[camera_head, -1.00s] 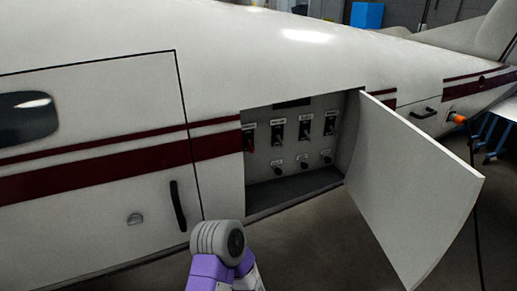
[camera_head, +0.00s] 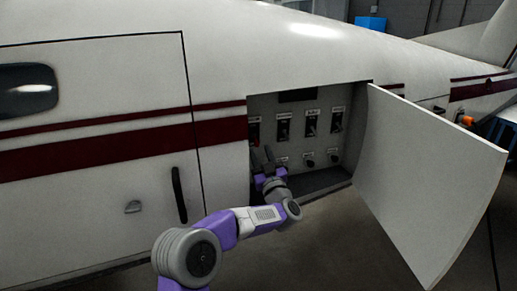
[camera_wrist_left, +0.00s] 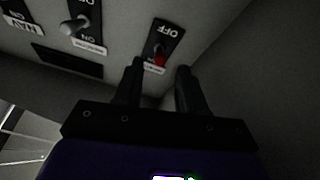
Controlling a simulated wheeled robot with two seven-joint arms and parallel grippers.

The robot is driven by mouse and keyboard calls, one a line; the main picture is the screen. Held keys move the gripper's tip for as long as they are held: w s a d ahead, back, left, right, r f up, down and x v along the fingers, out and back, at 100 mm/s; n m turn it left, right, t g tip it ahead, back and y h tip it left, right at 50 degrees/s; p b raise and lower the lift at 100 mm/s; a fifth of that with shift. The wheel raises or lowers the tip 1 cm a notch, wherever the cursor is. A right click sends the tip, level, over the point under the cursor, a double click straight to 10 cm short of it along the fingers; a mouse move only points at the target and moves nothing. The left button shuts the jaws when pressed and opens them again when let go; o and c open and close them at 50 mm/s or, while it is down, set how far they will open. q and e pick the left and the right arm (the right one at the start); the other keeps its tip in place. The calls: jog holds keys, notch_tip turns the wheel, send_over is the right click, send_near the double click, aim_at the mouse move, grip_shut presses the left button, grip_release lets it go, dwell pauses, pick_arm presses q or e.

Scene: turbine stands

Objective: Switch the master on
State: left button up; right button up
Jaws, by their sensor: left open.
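A switch with a red lever sits at the left end of the upper switch row in the open compartment. Its black plate (camera_head: 254,131) shows just above my left gripper in the head view. In the left wrist view the red lever (camera_wrist_left: 159,59) stands on a black plate with an upside-down OFF label. My left gripper (camera_head: 263,155) is inside the compartment, just below this switch. In the wrist view its open fingers (camera_wrist_left: 158,74) point at the plate, with the red lever between their tips. I cannot tell whether they touch it. My right gripper is not in view.
Other toggle switches (camera_head: 311,123) stand to the right, with small knobs (camera_head: 309,160) below. The compartment door (camera_head: 430,165) is swung open at the right. In the wrist view a pale lever (camera_wrist_left: 72,27) is left of the red one, and a bare wall (camera_wrist_left: 255,75) is close at right.

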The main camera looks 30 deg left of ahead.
aim_at(257, 144)
pick_arm(q)
jog(key=shift+x, duration=2.15)
grip_shut()
